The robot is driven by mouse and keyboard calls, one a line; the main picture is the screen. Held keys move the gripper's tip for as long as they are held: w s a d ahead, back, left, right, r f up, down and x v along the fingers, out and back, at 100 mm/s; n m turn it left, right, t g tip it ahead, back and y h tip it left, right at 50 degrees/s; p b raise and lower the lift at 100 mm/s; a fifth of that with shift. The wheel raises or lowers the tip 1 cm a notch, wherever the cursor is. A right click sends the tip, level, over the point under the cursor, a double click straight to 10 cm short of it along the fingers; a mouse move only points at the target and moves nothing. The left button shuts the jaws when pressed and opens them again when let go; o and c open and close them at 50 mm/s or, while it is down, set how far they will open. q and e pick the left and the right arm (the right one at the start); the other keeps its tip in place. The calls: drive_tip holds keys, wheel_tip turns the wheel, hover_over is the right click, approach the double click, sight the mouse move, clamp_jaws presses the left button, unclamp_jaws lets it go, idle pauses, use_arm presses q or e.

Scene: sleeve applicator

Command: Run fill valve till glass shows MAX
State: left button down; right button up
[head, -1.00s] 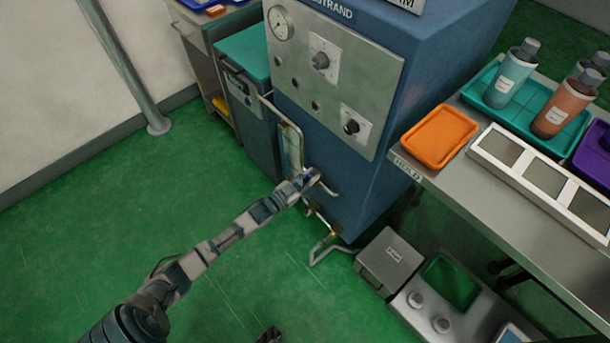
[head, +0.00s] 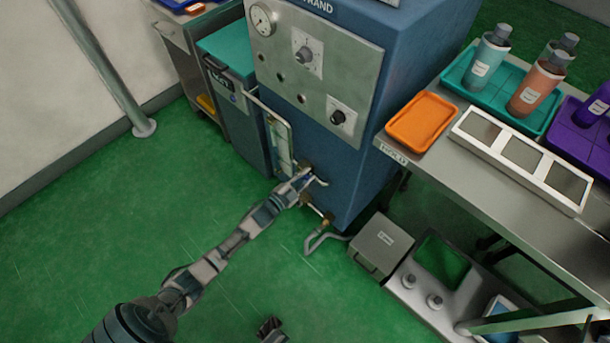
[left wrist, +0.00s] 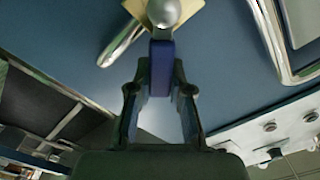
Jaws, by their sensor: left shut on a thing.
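The blue cabinet (head: 362,180) stands in the middle of the head view. The sight glass (head: 283,145), a tall pale strip with a metal guard rail, is on its front left side; its level and MAX mark are too small to read. My left gripper (head: 305,182) is at the valve low on the front, below the glass. In the left wrist view my left gripper (left wrist: 160,105) is shut on a blue valve lever (left wrist: 161,66), below a round metal knob and brass plate. A dark gripper end, seemingly my right gripper (head: 270,327), shows at the bottom edge; its fingers are unclear.
A dial gauge (head: 262,19) and knobs are on the grey panel above. A bent drain pipe (head: 318,240) and a grey box (head: 380,246) are low at the right. The bench holds an orange tray (head: 422,121) and bottles. Green floor is open at left.

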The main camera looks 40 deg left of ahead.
use_arm(q)
drive_tip(key=shift+s+f, duration=0.15)
drive_tip(key=shift+f, duration=0.2)
drive_tip(key=c, duration=1)
unclamp_jaws()
drive_tip(key=shift+c, duration=0.2)
drive_tip(key=shift+r, duration=0.1)
drive_tip(key=s+a, duration=0.1)
drive_tip(key=s, duration=1)
drive_tip(key=shift+s, duration=0.4)
